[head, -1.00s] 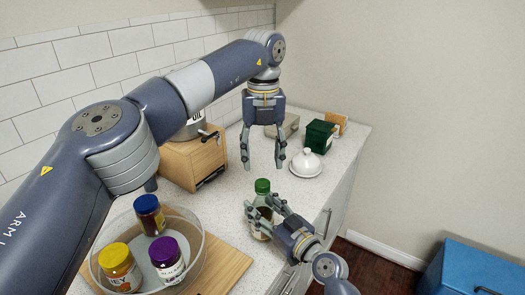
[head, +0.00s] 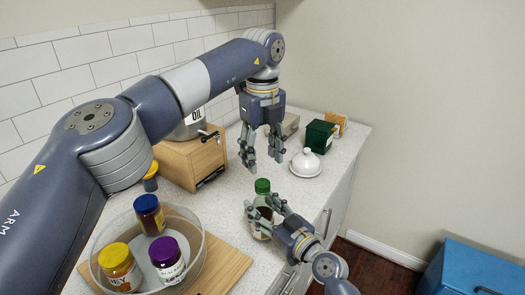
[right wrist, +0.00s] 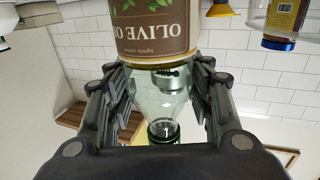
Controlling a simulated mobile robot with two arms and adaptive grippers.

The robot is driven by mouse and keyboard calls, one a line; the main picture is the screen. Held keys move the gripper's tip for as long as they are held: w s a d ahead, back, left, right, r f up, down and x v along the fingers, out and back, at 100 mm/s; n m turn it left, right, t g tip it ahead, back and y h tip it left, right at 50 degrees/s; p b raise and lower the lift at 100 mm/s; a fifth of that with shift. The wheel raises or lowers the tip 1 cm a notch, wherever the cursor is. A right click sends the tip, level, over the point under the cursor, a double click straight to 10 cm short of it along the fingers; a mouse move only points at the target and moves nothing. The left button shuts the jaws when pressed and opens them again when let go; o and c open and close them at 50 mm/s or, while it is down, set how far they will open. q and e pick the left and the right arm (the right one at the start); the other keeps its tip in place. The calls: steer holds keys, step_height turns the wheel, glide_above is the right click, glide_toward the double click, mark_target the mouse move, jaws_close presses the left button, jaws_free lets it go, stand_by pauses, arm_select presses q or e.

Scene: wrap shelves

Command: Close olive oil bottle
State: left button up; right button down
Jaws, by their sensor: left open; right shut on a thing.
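The olive oil bottle (head: 264,211) stands near the counter's front edge with a green cap (head: 262,186) at its top. In the right wrist view its olive oil label (right wrist: 152,32) appears upside down, with clear glass (right wrist: 160,100) between the fingers and green at the neck (right wrist: 163,136). My right gripper (head: 262,214) is shut around the bottle below the cap. My left gripper (head: 263,164) is open and empty, pointing down above and slightly behind the cap. How firmly the cap is seated cannot be told.
A glass bowl (head: 203,262) with several jars sits on a wooden board (head: 234,264) at the left front. A wooden box (head: 190,165), white lidded dish (head: 306,164) and green box (head: 319,136) stand behind. Bare counter (head: 225,207) lies left of the bottle.

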mark_target(263, 183)
arm_select(q)
step_height(263, 183, down, 7)
steer(key=shift+f, duration=0.15)
stand_by(0.4)
steer(key=c, duration=1.1)
